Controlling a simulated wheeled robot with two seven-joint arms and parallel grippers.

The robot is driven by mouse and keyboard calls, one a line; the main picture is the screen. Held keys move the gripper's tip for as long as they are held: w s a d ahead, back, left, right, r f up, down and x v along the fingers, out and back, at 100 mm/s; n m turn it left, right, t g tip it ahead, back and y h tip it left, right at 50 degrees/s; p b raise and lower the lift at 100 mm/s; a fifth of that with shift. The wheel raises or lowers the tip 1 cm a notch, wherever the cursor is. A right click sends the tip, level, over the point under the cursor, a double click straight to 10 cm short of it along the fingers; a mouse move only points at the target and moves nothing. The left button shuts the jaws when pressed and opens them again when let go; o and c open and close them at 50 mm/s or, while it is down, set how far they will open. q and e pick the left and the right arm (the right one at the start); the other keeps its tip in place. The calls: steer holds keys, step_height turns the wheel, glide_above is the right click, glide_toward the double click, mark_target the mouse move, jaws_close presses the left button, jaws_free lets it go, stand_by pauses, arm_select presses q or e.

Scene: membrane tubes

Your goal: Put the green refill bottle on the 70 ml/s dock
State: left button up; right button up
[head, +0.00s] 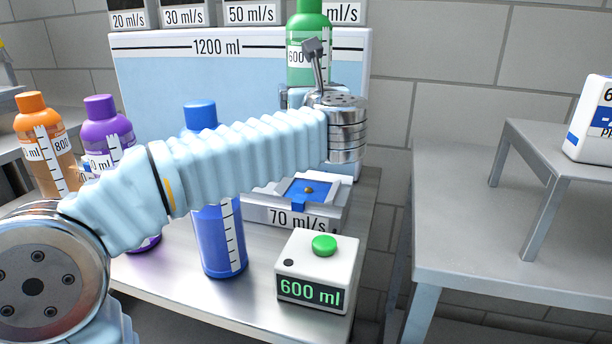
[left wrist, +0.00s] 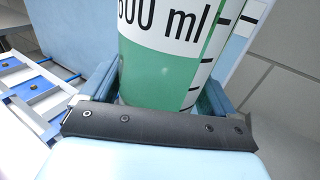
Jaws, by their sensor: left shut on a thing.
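The green refill bottle (head: 309,62) is held up by my left gripper (head: 308,94), in front of the right part of the tank. Its label begins with 600 in the head view. In the left wrist view, the bottle (left wrist: 150,75) stands between the jaws of the left gripper (left wrist: 160,90), which are shut on it. The 70 ml/s dock (head: 295,219) is on the table below the bottle and gripper. It has a blue pad with a small brown spot, and no bottle stands on it. My right gripper is not in view.
A blue bottle (head: 219,240) stands left of the dock, partly hidden by my left arm. Purple (head: 108,118) and orange (head: 45,140) bottles stand farther left. A white box (head: 318,262) with a green button reads 600 ml. The 1200 ml tank (head: 150,75) stands behind.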

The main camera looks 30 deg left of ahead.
arm_select(q)
step_height(320, 180, down, 9)
steer(key=shift+s+r+b, duration=0.1)
steer(key=shift+b, duration=0.2)
steer(key=shift+f, duration=0.2)
steer(key=o, duration=0.9)
steer(key=shift+d, duration=0.1)
steer(key=shift+r, duration=0.15)
steer(key=b+v, duration=0.2)
steer(key=v, duration=1)
